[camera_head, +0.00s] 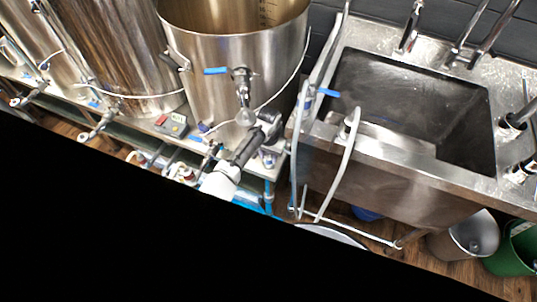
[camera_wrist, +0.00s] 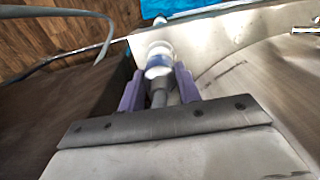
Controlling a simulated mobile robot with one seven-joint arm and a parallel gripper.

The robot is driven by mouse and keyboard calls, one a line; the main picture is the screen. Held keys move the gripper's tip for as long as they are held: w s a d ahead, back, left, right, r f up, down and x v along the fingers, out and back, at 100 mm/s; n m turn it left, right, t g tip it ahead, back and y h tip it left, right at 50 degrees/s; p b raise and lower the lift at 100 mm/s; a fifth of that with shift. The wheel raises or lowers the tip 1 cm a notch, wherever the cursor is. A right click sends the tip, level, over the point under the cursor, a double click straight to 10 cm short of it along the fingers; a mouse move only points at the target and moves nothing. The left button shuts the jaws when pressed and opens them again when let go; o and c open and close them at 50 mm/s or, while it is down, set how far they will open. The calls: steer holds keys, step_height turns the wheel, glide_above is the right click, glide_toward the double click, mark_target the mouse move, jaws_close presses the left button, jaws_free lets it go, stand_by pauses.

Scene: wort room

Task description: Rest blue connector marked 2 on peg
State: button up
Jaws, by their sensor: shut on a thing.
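My gripper (camera_wrist: 160,88) has its two purple fingers closed on a connector (camera_wrist: 159,60) with a grey lower part, a blue band and a pale, clear-looking end. I take this to be the blue connector; no mark 2 is readable on it. In the head view my gripper (camera_head: 268,124) is in front of the big steel kettle, near the right end of its metal stand. The held connector cannot be made out clearly there. I cannot pick out the peg with certainty in either view.
The steel kettle (camera_head: 235,65) has a blue-handled valve (camera_head: 240,80) close to my gripper. A steel sink (camera_head: 400,185) stands to the right, with pale hoses (camera_head: 345,165) hanging at its left edge. A metal bucket (camera_head: 465,236) and a green bucket (camera_head: 515,250) are on the floor.

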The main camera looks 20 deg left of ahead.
steer(key=shift+f, duration=0.2)
steer(key=o, duration=1.2)
steer(key=shift+c, duration=0.2)
step_height(320, 180, up, 8)
steer(key=shift+f+b, duration=0.25)
steer(key=shift+b, duration=0.55)
